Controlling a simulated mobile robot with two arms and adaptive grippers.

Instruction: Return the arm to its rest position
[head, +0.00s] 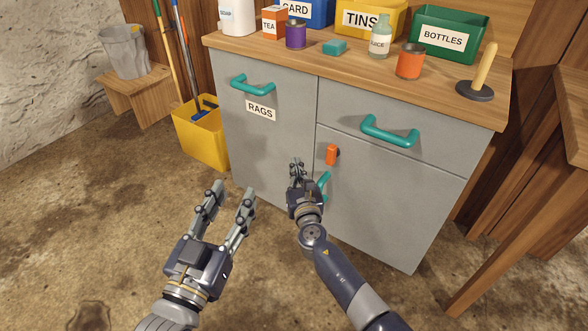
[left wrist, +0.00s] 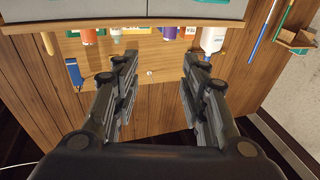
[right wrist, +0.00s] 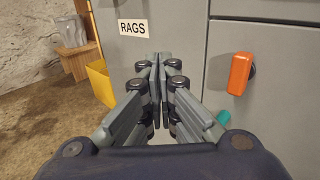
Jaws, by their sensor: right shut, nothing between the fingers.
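My right gripper (head: 297,165) is in front of the grey cabinet (head: 265,150), near the teal handle (head: 324,184) of the lower right door. In the right wrist view its fingers (right wrist: 161,60) are together with nothing between them. The orange latch (head: 331,154) is just right of it in the head view; it also shows in the right wrist view (right wrist: 240,74). My left gripper (head: 231,192) is open and empty, in front of the cabinet over the floor. In the left wrist view its fingers (left wrist: 155,60) are well apart. Whether the right fingers touch the handle I cannot tell.
The wooden worktop (head: 345,62) holds a purple tin (head: 296,34), an orange tin (head: 410,60), a plunger (head: 478,80) and labelled bins. A yellow bucket (head: 202,142) stands left of the cabinet. A wooden table (head: 575,140) is at right.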

